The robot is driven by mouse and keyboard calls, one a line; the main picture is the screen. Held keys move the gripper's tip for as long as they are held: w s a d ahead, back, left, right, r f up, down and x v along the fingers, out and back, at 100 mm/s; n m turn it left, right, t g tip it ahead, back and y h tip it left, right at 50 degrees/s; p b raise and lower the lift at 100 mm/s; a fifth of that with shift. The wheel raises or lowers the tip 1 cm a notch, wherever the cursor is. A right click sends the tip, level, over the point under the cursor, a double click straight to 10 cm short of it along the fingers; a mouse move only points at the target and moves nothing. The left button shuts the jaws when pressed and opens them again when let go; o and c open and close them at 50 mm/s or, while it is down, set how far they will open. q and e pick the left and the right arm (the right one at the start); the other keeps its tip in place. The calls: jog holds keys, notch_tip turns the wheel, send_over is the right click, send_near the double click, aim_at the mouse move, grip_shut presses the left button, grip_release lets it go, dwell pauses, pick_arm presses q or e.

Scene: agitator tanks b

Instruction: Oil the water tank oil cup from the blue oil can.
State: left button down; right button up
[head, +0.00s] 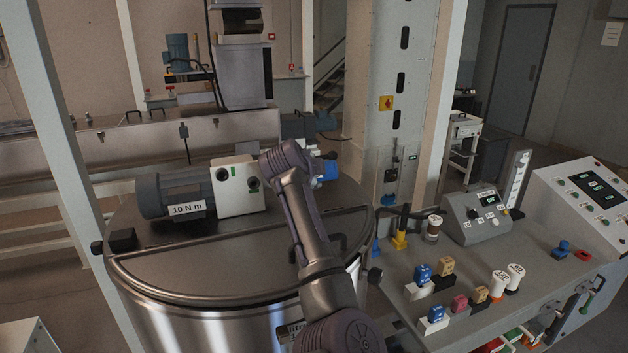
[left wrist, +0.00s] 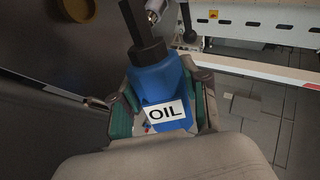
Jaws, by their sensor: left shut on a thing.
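The blue oil can (left wrist: 158,82), with a white OIL label and a dark spout, is held upright between the fingers of my left gripper (left wrist: 165,98) in the left wrist view. In the head view a blue part of the can (head: 329,171) shows past my wrist, above the far right of the tank lid; my arm hides most of that gripper. The steel tank (head: 200,272) carries a grey motor labelled 10 N m (head: 172,196). A small pale metal fitting (left wrist: 155,8) shows beside the spout tip; I cannot tell whether it is the oil cup. My right gripper is in neither view.
A grey control bench (head: 390,300) stands right of the tank, with several labelled blocks, white-capped bottles (head: 499,283) and a sloped panel (head: 590,195). A pale column (head: 385,90) rises behind. A dark knob (left wrist: 190,36) is close to the can's right side.

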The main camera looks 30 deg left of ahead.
pick_arm(q)
jog(key=shift+r, duration=0.15)
jog(key=shift+a+r+n+h+b, duration=0.1)
jog(key=shift+r+n+h+b, duration=0.2)
jog(key=shift+n+b, duration=0.1)
dwell(1.6)
jog(key=shift+f, duration=0.1)
jog(key=shift+f+m+b, duration=0.3)
jog(key=shift+f+b, duration=0.15)
jog(key=shift+b, duration=0.15)
jog(key=shift+d+f+m+y+b, duration=0.2)
jog(key=shift+f+m+y+b, duration=0.15)
jog(key=shift+y+b, duration=0.2)
jog(key=shift+r, duration=0.15)
